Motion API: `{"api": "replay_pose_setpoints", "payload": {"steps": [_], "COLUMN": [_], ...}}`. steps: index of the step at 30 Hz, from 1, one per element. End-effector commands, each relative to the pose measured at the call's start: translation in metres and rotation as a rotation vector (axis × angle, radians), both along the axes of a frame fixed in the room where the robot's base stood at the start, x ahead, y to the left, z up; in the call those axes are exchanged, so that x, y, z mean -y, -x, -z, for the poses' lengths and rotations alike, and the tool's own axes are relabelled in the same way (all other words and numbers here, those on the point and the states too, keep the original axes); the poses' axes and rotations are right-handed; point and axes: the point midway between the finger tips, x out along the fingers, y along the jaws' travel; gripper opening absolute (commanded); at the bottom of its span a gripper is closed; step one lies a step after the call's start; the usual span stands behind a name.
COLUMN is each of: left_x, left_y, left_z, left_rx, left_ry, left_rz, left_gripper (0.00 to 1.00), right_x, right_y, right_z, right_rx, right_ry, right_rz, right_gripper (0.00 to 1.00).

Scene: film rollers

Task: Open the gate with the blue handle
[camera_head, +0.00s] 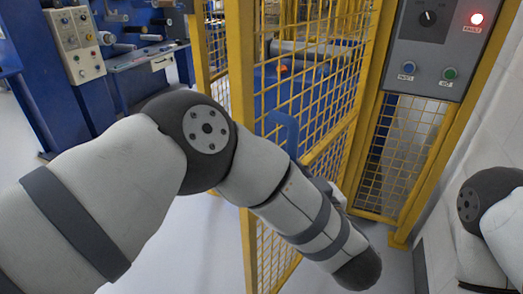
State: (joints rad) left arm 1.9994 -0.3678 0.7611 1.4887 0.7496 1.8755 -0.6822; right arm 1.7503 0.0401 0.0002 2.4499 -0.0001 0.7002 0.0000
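The gate (241,60) is a yellow frame with yellow wire mesh, in the middle of the head view. Its thick left upright stands apart from another yellow post further back, so the gate looks ajar. The blue handle (283,128) sits on the gate just right of that upright, partly hidden behind my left arm. My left arm crosses in front of the gate from the left and bends down to a dark joint at the lower middle.
A grey control box (436,45) with a dial, a lit red lamp and blue and green buttons hangs on the yellow frame at right. A white wall (497,120) is close on the right. Blue machines (110,60) stand at left. Pale floor (185,245) is clear below.

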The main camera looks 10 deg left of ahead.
Motion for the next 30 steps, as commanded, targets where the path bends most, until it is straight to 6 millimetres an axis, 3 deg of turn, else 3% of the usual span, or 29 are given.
{"api": "replay_pose_setpoints", "payload": {"steps": [6, 18, 19, 21, 30], "left_x": [0.017, 0.019, 0.019, 0.019, 0.019], "left_y": [0.012, 0.013, 0.013, 0.013, 0.012], "left_z": [0.003, 0.003, 0.003, 0.003, 0.000], "left_rx": [-0.006, -0.005, -0.006, -0.005, 0.000], "left_ry": [-0.004, -0.003, -0.003, -0.003, -0.001], "left_rz": [-0.018, -0.020, -0.020, -0.019, -0.019], "left_gripper": [0.00, 0.00, 0.24, 0.38, 0.38], "right_x": [0.000, 0.000, 0.000, 0.000, 0.000], "right_y": [0.000, 0.000, 0.000, 0.000, 0.000], "right_z": [0.000, 0.000, 0.000, 0.000, 0.000], "right_rx": [0.000, -0.001, -0.001, -0.001, 0.000], "right_ry": [0.000, 0.000, 0.000, 0.000, 0.000], "right_rz": [0.000, 0.000, 0.000, 0.000, 0.000], "right_gripper": [0.62, 0.62, 0.62, 0.62, 0.62]}}
